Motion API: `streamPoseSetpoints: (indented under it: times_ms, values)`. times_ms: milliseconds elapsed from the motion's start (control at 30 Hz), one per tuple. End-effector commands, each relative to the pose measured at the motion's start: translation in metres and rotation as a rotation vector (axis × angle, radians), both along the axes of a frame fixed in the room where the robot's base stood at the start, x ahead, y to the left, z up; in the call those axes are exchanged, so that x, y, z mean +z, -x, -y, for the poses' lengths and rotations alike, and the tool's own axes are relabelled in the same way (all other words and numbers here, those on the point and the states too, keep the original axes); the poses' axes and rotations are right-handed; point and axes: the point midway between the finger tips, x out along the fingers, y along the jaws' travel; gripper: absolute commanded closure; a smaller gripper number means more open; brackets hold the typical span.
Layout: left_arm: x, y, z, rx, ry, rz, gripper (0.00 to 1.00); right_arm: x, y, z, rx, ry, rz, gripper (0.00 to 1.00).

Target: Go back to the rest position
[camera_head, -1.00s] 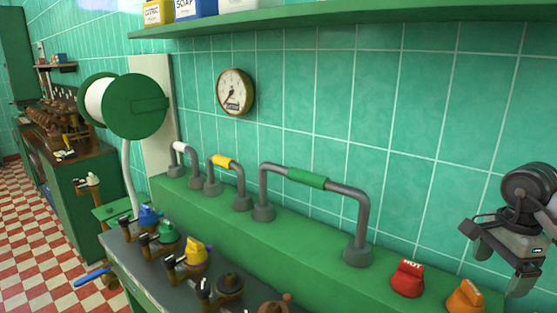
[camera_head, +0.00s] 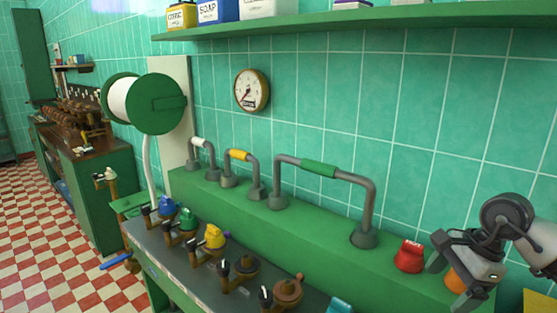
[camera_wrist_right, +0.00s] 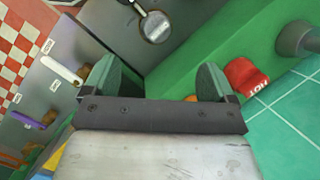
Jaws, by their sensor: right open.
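My right gripper (camera_head: 455,268) is at the lower right of the head view. The orange knob (camera_head: 455,283) is partly hidden by the gripper. The red knob (camera_head: 409,256) is just left of it; it also shows right of the fingers in the wrist view (camera_wrist_right: 245,79). My left gripper is not in view.
Pipe handles with a green grip (camera_head: 318,169), a yellow grip (camera_head: 239,154) and a white grip (camera_head: 199,142) rise from the ledge. A dark counter (camera_head: 190,262) with coloured taps runs below. A shelf (camera_head: 400,18) hangs above. Open checkered floor (camera_head: 50,230) lies at left.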

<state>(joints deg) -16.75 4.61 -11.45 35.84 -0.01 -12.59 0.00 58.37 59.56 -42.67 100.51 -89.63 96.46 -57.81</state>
Motion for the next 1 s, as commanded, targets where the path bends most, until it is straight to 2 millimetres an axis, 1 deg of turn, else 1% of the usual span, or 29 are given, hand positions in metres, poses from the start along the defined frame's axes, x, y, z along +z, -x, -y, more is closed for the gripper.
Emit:
streamPoseSetpoints:
  times_ms: [33, 100, 167, 200, 267, 300, 367, 400, 500, 533, 633, 700, 767, 800, 867, 967, 1000]
  values:
    - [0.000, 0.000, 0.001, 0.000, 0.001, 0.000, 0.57, -0.006, 0.000, -0.017, 0.005, -0.061, 0.005, 0.13]
    - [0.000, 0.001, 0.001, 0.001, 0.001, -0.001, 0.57, -0.011, -0.001, -0.040, 0.005, -0.155, 0.014, 0.13]
    - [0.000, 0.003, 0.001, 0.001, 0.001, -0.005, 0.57, -0.015, 0.000, -0.063, 0.000, -0.251, 0.017, 0.13]
    - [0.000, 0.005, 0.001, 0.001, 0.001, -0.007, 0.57, -0.016, 0.002, -0.080, -0.007, -0.325, 0.016, 0.13]
    - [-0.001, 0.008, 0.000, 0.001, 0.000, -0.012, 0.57, -0.018, 0.005, -0.107, -0.026, -0.455, 0.008, 0.13]
    - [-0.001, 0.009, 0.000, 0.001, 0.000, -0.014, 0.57, -0.016, 0.008, -0.127, -0.046, -0.560, -0.004, 0.13]
    - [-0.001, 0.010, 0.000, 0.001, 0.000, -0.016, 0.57, -0.012, 0.013, -0.156, -0.092, -0.733, -0.034, 0.13]
    - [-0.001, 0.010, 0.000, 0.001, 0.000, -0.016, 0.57, -0.007, 0.017, -0.173, -0.134, -0.853, -0.063, 0.13]
    - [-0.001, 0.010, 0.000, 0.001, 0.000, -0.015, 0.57, 0.010, 0.024, -0.203, -0.266, -1.146, -0.155, 0.13]
    - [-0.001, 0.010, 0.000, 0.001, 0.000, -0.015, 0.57, 0.015, 0.024, -0.209, -0.315, -1.232, -0.187, 0.13]
    - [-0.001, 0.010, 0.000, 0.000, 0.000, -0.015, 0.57, 0.030, 0.025, -0.217, -0.500, -1.505, -0.317, 0.13]
    - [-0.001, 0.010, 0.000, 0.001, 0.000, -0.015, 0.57, 0.036, 0.022, -0.213, -0.653, -1.683, -0.419, 0.13]
    - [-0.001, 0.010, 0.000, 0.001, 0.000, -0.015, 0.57, 0.036, 0.019, -0.206, -0.800, -1.824, -0.513, 0.13]
    - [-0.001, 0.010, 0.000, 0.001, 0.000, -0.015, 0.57, 0.034, 0.017, -0.199, -0.906, -1.912, -0.580, 0.13]
    - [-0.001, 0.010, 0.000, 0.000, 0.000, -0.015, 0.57, 0.025, 0.014, -0.186, -1.077, -2.032, -0.682, 0.13]
    - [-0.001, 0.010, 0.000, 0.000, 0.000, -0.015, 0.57, 0.000, 0.013, -0.161, -1.394, -2.200, -0.849, 0.13]
    - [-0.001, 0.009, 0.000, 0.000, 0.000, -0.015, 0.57, -0.014, 0.015, -0.151, -1.532, -2.253, -0.919, 0.13]
